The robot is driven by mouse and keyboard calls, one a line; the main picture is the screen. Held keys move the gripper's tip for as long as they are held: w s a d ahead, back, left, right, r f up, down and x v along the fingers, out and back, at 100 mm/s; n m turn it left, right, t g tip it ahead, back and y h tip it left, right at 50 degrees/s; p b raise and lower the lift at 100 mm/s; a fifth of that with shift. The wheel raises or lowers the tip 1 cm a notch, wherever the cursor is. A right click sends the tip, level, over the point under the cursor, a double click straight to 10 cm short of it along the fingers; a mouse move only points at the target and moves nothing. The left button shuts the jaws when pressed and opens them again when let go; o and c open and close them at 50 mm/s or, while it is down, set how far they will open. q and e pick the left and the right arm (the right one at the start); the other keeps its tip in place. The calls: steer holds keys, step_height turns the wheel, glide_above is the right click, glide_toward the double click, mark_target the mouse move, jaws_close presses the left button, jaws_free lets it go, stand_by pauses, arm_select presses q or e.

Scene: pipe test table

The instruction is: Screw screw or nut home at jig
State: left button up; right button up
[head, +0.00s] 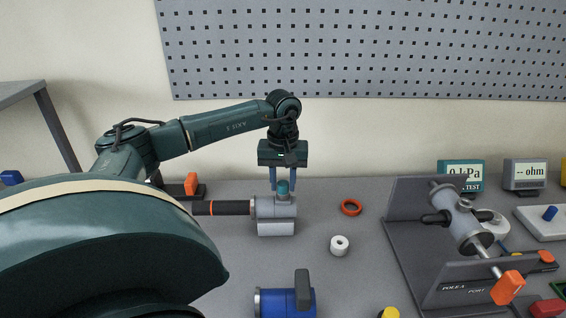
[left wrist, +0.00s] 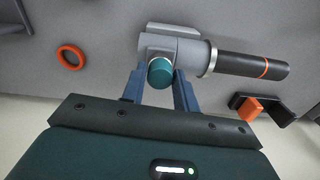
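My left gripper (head: 280,183) points down over a grey pipe fitting (head: 275,224) on the table. A teal cylindrical cap (head: 282,189) stands up from the top of the fitting, at the fingertips. In the left wrist view my blue fingers (left wrist: 158,84) flank the teal cap (left wrist: 160,72), one on each side. I cannot tell whether they touch it. A black pipe (head: 221,208) with an orange ring runs out of the fitting to the left in the head view. My right gripper is not in view.
An orange ring (head: 351,208) and a white collar (head: 340,246) lie right of the fitting. A blue valve body (head: 285,301) is in front. A dark grey jig (head: 397,262) holding another grey pipe fitting (head: 463,226) stands at right, with two meters behind. A perforated panel (head: 370,50) covers the wall.

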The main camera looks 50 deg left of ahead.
arm_select(q)
steer(key=o, duration=0.4)
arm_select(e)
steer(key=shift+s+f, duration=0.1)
arm_select(q)
step_height(320, 180, up, 5)
steer(key=shift+f+b, duration=0.1)
steer(key=shift+b, duration=0.25)
step_height(320, 180, up, 8)
steer(key=shift+r, duration=0.2)
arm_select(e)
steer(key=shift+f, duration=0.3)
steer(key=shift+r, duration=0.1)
